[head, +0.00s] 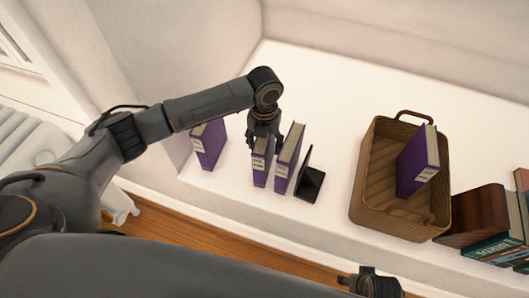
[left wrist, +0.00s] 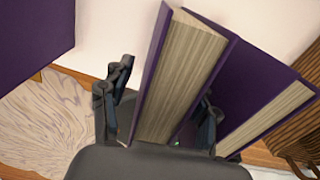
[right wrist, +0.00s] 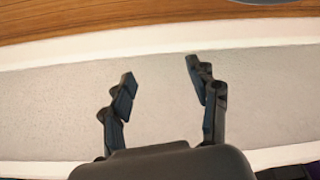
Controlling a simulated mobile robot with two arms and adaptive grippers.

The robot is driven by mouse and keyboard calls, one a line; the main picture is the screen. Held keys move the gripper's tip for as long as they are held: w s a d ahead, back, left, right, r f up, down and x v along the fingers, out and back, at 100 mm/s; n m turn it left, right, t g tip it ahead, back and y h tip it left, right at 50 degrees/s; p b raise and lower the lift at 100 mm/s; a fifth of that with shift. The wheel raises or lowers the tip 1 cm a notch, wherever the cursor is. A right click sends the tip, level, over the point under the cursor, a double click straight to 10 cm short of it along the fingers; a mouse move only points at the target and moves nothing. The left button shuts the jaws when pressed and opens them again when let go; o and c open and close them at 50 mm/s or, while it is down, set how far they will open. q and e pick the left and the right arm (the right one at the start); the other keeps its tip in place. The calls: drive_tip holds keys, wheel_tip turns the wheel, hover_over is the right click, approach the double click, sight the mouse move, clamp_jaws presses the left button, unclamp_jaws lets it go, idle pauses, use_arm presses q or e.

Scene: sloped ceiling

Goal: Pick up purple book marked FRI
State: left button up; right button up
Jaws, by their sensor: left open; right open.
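Several purple books with pale spine labels are on the white ledge; the lettering is too small to read, so I cannot tell which is FRI. One book (head: 209,145) stands apart at the left. Another book (head: 261,172) is under my left gripper (head: 264,130), beside a taller book (head: 287,160). In the left wrist view, a book (left wrist: 180,75) stands between the open fingers of the left gripper (left wrist: 162,105). A fourth purple book (head: 416,163) leans in the wicker basket. My right gripper (right wrist: 160,80) is open and empty; it shows partly in the head view (head: 376,284).
A black bookend (head: 310,182) stands right of the taller book. The wicker basket (head: 378,203) has a raised handle. A dark wooden block (head: 478,215) and other books (head: 492,248) are at the far right. The ledge behind the books is clear.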

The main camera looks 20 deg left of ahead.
use_arm(q)
drive_tip(key=shift+c, duration=0.3)
clamp_jaws()
drive_tip(key=shift+r, duration=0.1)
